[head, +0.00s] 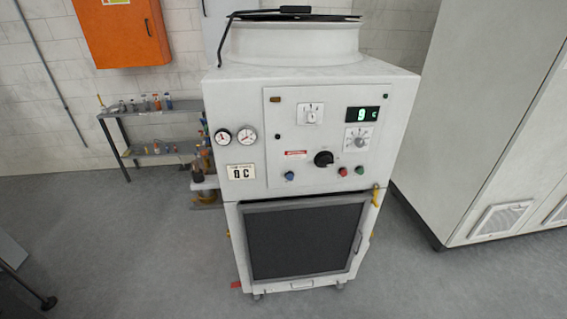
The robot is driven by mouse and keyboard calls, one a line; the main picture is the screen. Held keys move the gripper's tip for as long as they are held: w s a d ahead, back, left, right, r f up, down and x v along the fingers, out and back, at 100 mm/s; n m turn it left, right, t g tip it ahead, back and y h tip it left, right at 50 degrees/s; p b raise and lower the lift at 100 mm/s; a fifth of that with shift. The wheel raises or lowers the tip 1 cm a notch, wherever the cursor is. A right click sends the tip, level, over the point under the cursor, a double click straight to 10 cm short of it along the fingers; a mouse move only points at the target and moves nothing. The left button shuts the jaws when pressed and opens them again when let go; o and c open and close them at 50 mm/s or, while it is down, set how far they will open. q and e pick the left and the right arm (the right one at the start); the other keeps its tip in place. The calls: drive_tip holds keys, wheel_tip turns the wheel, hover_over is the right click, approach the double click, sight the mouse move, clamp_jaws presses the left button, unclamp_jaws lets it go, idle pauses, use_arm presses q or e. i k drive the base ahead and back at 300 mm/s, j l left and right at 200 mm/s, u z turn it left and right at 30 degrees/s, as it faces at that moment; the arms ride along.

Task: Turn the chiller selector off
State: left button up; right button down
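A white chiller cabinet (240,83) stands in the middle of the head view, its control panel (272,125) facing me. The panel carries a small selector on a white plate (311,114), a round dial on a white plate (357,138) and a large black rotary knob (323,158). I cannot tell which one is the chiller selector or read its setting. A green digital display (364,114) is lit. Blue (289,176), red (342,171) and green (360,170) buttons sit low on the panel. Neither gripper is in view.
Two gauges (234,136) sit left of the panel. A dark grille (303,241) fills the lower front. A shelf with bottles (160,110) stands behind left, an orange box (121,32) hangs on the wall, and a tall white cabinet (480,110) stands right. Floor in front is clear.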

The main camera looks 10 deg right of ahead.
sight(324, 161)
drive_tip(key=i+l+u, duration=0.1)
drive_tip(key=l, duration=0.2)
drive_tip(key=i+l+u, duration=0.1)
drive_tip(key=l, duration=0.2)
drive_tip(key=i+l+u, duration=0.2)
drive_tip(key=l, duration=0.45)
drive_tip(key=i+l+u, duration=0.2)
drive_tip(key=l, duration=0.4)
drive_tip(key=l+u, duration=0.2)
drive_tip(key=l, duration=0.45)
drive_tip(key=k+l+u, duration=0.1)
drive_tip(key=l, duration=0.3)
drive_tip(key=k+l+u, duration=0.15)
drive_tip(key=l, duration=0.25)
drive_tip(key=k+l+u, duration=0.1)
drive_tip(key=l, duration=0.3)
drive_tip(key=k+l+u, duration=0.15)
drive_tip(key=l, duration=0.25)
drive_tip(key=k+l+u, duration=0.1)
drive_tip(key=l, duration=0.25)
